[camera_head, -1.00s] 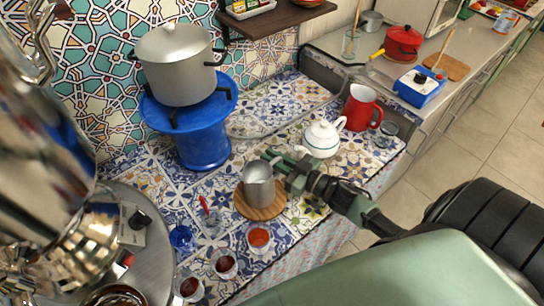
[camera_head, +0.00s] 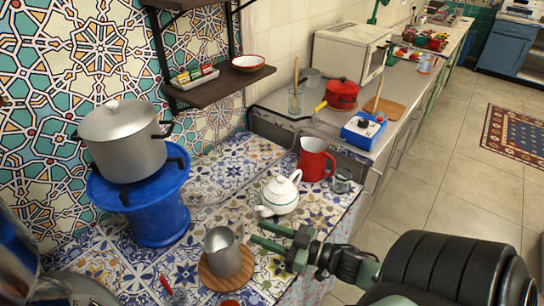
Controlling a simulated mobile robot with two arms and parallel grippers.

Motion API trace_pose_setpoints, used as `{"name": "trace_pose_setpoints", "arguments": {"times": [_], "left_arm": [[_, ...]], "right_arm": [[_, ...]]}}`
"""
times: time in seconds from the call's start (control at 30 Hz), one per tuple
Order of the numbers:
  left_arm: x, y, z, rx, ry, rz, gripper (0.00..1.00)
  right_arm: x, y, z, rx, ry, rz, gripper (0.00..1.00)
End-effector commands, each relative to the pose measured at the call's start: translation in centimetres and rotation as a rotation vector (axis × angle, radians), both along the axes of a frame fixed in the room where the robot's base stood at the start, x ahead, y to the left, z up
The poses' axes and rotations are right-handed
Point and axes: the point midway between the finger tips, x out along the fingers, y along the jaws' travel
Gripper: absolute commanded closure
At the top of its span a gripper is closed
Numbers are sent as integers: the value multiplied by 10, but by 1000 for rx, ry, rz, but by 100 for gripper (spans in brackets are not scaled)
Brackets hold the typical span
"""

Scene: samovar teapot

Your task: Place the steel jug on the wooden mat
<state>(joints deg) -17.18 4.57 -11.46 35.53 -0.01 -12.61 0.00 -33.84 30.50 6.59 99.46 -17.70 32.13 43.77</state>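The steel jug (camera_head: 224,258) stands upright on the round wooden mat (camera_head: 206,276), on the patterned tile counter at the bottom centre of the head view. Part of the mat's rim shows around its base. My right gripper (camera_head: 257,233) comes in from the right, just to the right of the jug. Its two green fingers are spread with nothing between them, and a small gap shows between the fingertips and the jug. My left gripper is out of view.
A white teapot (camera_head: 280,195) and a red jug (camera_head: 314,160) stand behind my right gripper, with a small glass (camera_head: 342,180) nearby. A big pot (camera_head: 125,142) sits on a blue stand (camera_head: 155,215) at left. A wooden shelf (camera_head: 222,84) hangs above.

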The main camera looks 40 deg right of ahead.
Motion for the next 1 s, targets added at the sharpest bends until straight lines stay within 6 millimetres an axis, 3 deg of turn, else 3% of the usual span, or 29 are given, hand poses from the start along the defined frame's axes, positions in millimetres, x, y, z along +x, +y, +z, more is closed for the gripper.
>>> {"name": "trace_pose_setpoints", "arguments": {"times": [0.23, 1.0], "left_arm": [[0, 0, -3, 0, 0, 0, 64], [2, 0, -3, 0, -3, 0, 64]], "right_arm": [[-21, -9, 0, -1, -1, 0, 66], [-22, -9, 0, 0, -1, 0, 66]]}}
